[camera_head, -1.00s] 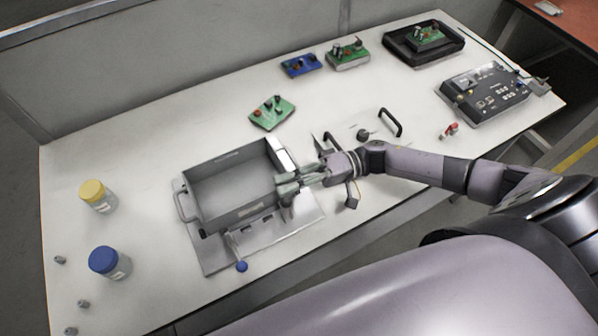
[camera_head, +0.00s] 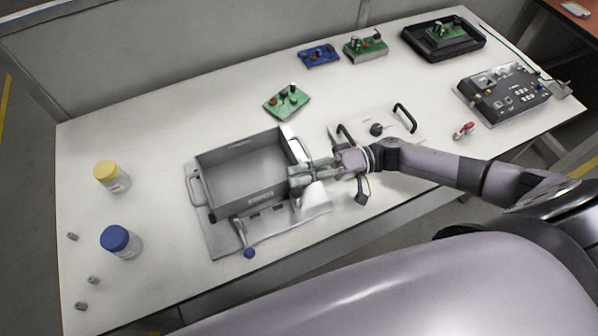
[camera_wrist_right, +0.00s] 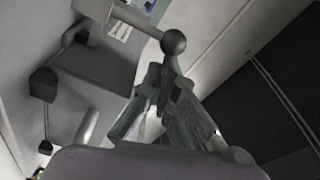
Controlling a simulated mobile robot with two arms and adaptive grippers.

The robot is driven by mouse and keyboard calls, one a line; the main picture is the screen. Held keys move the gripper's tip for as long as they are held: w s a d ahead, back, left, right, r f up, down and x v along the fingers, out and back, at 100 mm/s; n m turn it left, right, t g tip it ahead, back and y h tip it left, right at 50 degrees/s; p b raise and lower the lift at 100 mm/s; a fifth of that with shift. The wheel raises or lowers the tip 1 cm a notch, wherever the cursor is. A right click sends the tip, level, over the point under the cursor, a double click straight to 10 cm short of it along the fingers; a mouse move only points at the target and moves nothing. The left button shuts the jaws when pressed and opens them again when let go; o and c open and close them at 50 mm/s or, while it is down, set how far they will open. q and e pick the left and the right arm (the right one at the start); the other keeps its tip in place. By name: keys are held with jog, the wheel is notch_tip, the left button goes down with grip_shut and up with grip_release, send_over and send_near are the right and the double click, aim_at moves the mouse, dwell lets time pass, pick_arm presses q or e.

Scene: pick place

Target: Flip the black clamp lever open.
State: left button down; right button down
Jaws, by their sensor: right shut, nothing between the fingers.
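A dark ball knob on a pale rod shows in the right wrist view (camera_wrist_right: 173,42), just beyond my fingertips; I take it for the black clamp lever. In the head view the lever is hidden behind my gripper. My right gripper (camera_head: 298,178) is shut and empty at the right end of the grey open box (camera_head: 240,202). In the wrist view its fingertips (camera_wrist_right: 166,82) come together just below the knob; whether they touch it I cannot tell. My left gripper is out of view.
The box stands on a grey plate (camera_head: 225,238) with a blue-knobbed lever (camera_head: 249,253) in front. A white lid with black handles (camera_head: 404,118) lies behind my right wrist. A green circuit board (camera_head: 287,102) lies behind the box. Yellow-lidded (camera_head: 107,172) and blue-lidded (camera_head: 115,240) jars stand left.

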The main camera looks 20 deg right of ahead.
jog(key=shift+s+n, duration=0.2)
jog(key=shift+n, duration=0.1)
jog(key=s+n, duration=0.2)
jog(key=n, duration=0.1)
jog(key=s+n, duration=0.1)
jog(key=shift+d+r+n+g+y+p, duration=0.1)
jog(key=shift+r+n+g+y+p, duration=0.2)
jog(key=shift+r+y+p, duration=0.1)
jog(key=shift+s+f+p, duration=0.2)
jog(key=shift+s+p, duration=0.15)
jog(key=shift+s, duration=0.55)
jog(key=shift+r, duration=0.15)
notch_tip(320, 180, up, 10)
jog(key=shift+f, duration=0.2)
dwell(0.4)
